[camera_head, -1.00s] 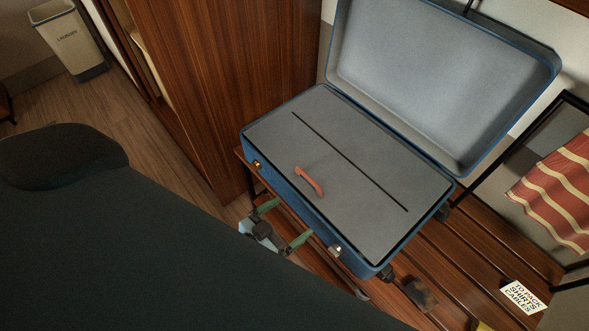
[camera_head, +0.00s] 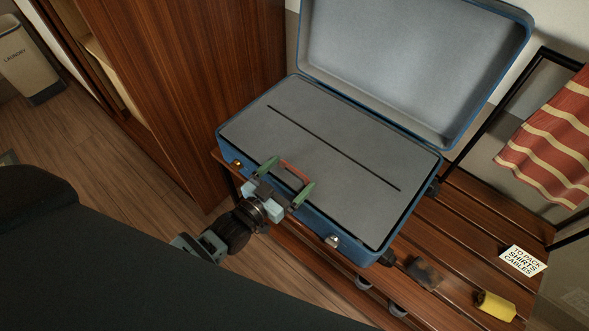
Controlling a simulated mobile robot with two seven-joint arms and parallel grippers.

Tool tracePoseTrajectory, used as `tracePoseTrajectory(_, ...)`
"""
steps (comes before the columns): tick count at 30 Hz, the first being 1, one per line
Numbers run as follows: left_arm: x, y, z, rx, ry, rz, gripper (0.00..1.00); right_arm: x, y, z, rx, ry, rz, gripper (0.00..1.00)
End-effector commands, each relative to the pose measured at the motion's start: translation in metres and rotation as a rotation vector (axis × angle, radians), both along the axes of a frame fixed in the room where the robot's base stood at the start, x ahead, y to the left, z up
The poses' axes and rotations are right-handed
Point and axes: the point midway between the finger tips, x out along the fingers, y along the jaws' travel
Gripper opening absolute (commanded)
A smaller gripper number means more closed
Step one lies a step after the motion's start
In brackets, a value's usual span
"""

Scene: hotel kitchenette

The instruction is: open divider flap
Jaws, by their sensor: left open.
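The blue suitcase (camera_head: 314,218) lies on the slatted wooden rack with its lid (camera_head: 395,65) raised. A grey divider flap (camera_head: 340,195) lies flat over the lower half, with a dark slit running along it. A red-orange handle (camera_head: 294,170) is fixed near the flap's front left edge. My left gripper (camera_head: 287,179) is open, its green-tipped fingers on either side of the handle. Whether the fingers touch the handle or the flap, I cannot tell. My right gripper is not in view.
A wooden cabinet (camera_head: 190,90) stands close on the left of the suitcase. A striped red cloth (camera_head: 555,140) hangs at the right.

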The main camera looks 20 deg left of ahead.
Motion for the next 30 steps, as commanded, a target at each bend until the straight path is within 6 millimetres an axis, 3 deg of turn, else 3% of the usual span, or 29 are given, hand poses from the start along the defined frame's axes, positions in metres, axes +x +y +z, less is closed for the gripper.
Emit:
tracePoseTrajectory(6,0.021,-0.008,0.0,0.0,0.0,0.0,0.96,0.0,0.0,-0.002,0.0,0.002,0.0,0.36)
tracePoseTrajectory(17,0.024,-0.009,0.0,-0.001,0.001,0.0,0.95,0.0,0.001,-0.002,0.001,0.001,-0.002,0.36)
tracePoseTrajectory(30,0.024,-0.009,0.0,-0.001,0.001,0.0,0.37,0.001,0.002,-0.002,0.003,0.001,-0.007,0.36)
